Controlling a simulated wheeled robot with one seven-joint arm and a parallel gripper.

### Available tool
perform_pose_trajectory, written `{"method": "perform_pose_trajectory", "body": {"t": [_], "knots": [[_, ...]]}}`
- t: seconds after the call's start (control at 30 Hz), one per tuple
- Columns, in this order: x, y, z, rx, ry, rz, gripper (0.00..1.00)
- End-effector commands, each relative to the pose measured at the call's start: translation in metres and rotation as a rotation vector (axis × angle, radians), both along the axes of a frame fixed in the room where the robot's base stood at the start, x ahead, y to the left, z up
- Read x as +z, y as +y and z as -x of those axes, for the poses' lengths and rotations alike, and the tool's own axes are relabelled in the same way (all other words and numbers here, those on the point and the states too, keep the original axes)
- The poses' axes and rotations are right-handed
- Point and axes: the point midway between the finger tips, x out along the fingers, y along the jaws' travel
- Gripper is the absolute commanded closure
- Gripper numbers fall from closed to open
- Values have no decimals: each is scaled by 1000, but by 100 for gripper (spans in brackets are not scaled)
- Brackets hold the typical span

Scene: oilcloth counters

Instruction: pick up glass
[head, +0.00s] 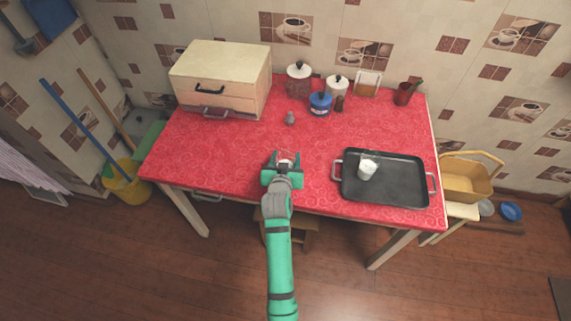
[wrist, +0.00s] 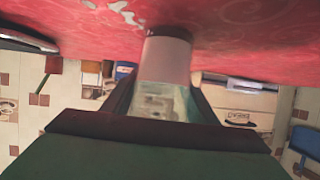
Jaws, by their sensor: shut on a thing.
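My gripper (head: 284,166) is over the front middle of the red table (head: 225,150). It is shut on a clear glass (wrist: 166,62), which stands between the two fingers in the wrist view. In the head view the gripper hides most of the glass; only a small pale part shows between the jaws. In the wrist view, which looks upside down, the glass's dark-edged end is close to the red cloth. I cannot tell whether it touches the cloth.
A black tray (head: 395,189) with a white cup (head: 367,168) on it lies to the right. A small grey object (head: 290,119) stands behind my gripper. Jars, a blue pot (head: 320,104) and a drawer box (head: 218,75) line the back. The left front is clear.

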Motion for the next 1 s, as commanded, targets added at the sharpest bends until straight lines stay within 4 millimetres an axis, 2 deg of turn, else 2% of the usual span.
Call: {"method": "perform_pose_trajectory", "body": {"t": [0.37, 0.63, 1.0], "knots": [[10, -2, 0, -3, -3, 1, 79], [32, -6, -1, -8, -4, 0, 79], [65, 0, 27, -1, -3, 1, 79]]}}
